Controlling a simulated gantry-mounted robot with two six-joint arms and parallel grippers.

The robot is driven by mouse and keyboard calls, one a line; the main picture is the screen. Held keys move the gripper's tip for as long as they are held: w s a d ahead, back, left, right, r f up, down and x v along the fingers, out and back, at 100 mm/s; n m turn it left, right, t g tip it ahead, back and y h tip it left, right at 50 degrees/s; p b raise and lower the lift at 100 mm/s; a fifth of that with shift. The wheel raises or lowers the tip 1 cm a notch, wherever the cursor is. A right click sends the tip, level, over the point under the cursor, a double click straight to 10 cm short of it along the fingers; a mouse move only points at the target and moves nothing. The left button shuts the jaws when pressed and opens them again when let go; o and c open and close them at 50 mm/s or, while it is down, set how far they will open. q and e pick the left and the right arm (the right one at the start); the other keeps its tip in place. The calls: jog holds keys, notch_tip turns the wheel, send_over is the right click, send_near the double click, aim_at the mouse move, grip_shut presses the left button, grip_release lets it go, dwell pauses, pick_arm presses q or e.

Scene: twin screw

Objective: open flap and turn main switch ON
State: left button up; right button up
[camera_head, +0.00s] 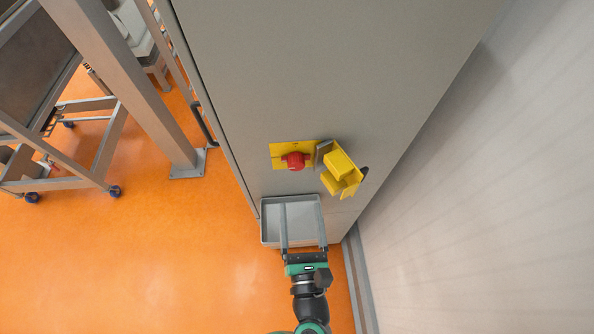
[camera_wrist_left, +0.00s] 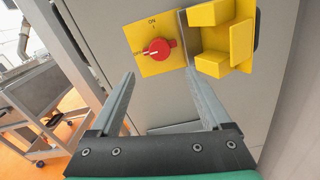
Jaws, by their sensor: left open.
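The main switch is a red rotary knob (camera_head: 295,160) on a yellow plate (camera_head: 276,151) on the grey cabinet front. In the left wrist view the knob (camera_wrist_left: 157,49) has its pointer toward the OFF mark at the left; ON is at the top of the plate. The yellow flap (camera_head: 341,168) stands swung open to the right of the plate, leaving the knob uncovered; it also shows in the left wrist view (camera_wrist_left: 215,62). My left gripper (camera_head: 301,201) is open and empty, below the knob and apart from it. My right gripper is in neither view.
A shallow grey tray (camera_head: 263,224) sits on the cabinet front below the switch, behind my left fingers. A pale wall (camera_head: 480,180) stands at the right. A wheeled cart (camera_head: 110,145) and a post (camera_head: 150,90) stand at the left on open orange floor.

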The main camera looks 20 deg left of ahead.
aim_at(296, 168)
pick_arm(q)
jog(key=x, duration=1)
jog(key=shift+w+a+p, duration=0.2)
jog(key=shift+w+p, duration=0.05)
jog(key=shift+p, duration=0.1)
grip_shut()
